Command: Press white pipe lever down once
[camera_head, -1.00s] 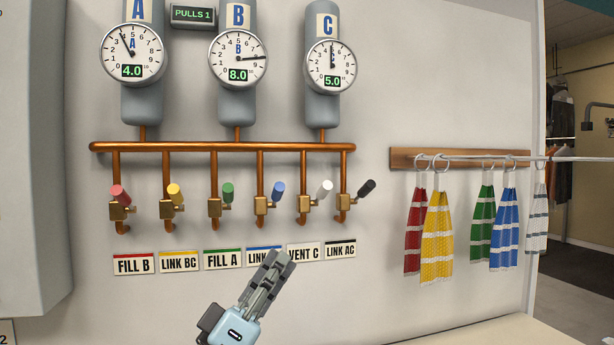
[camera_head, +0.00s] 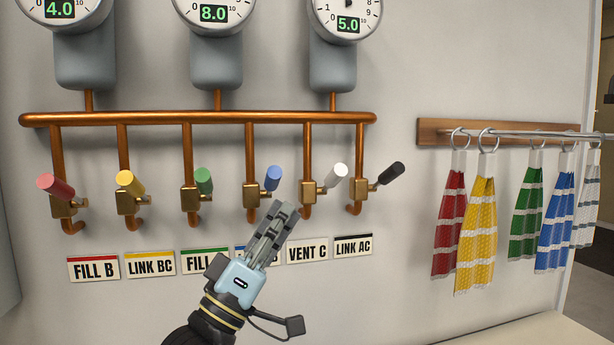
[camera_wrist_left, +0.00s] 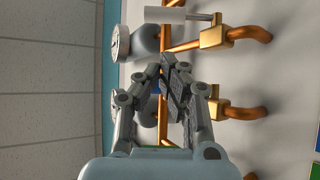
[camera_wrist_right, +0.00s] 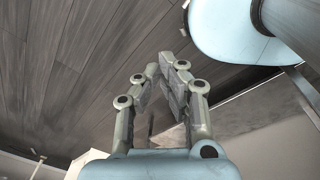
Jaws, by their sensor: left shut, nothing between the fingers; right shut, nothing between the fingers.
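The white lever (camera_head: 337,176) slants up and to the right from its brass valve (camera_head: 308,193), above the VENT C label (camera_head: 307,251). In the left wrist view the white lever (camera_wrist_left: 165,14) lies near the top, ahead of the fingers. My left gripper (camera_head: 285,208) is shut and empty, below and to the left of the white lever and apart from it. It hides part of the blue lever's label. My right gripper (camera_wrist_left: 175,75) does not show in the head view; the right wrist view shows it (camera_wrist_right: 168,62) shut and empty.
The blue lever (camera_head: 272,178) is just above my left fingertips, and the black lever (camera_head: 391,173) is right of the white one. Red, yellow and green levers stand further left under a copper pipe (camera_head: 200,118). Striped cloths hang from a wooden rail (camera_head: 440,132) on the right.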

